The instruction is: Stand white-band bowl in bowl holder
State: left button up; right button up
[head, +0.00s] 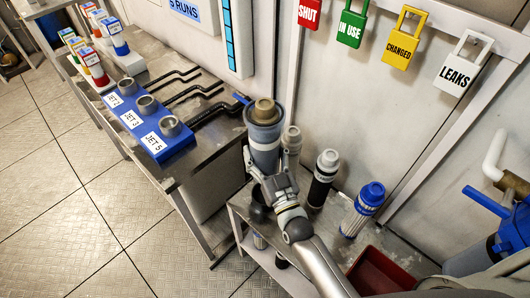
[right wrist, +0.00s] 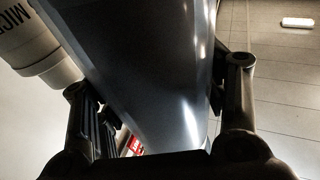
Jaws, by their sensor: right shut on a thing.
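The bowl (head: 264,133) is a blue-grey cylinder with a pale band, and a tan round piece shows at its top. It is upright in the head view, above the near end of the metal bench and small stand. My right gripper (head: 266,168) is shut around its lower part. In the right wrist view the bowl (right wrist: 140,75) fills the space between the two dark fingers (right wrist: 160,110). A dark round cup (head: 259,204) is just below the gripper; I cannot tell whether it is the bowl holder. My left gripper is out of view.
White, black (head: 324,178) and blue-capped (head: 363,207) cartridges stand close right of the bowl. A red bin (head: 378,272) is at lower right. Coloured tags hang on the wall.

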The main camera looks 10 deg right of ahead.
jog(key=shift+d+r, duration=0.1)
jog(key=shift+r, duration=0.05)
notch_tip(320, 180, down, 2)
jog(key=shift+b, duration=0.65)
jog(key=shift+f+b, duration=1.55)
jog(key=shift+f, duration=0.4)
jog(key=shift+p, duration=0.4)
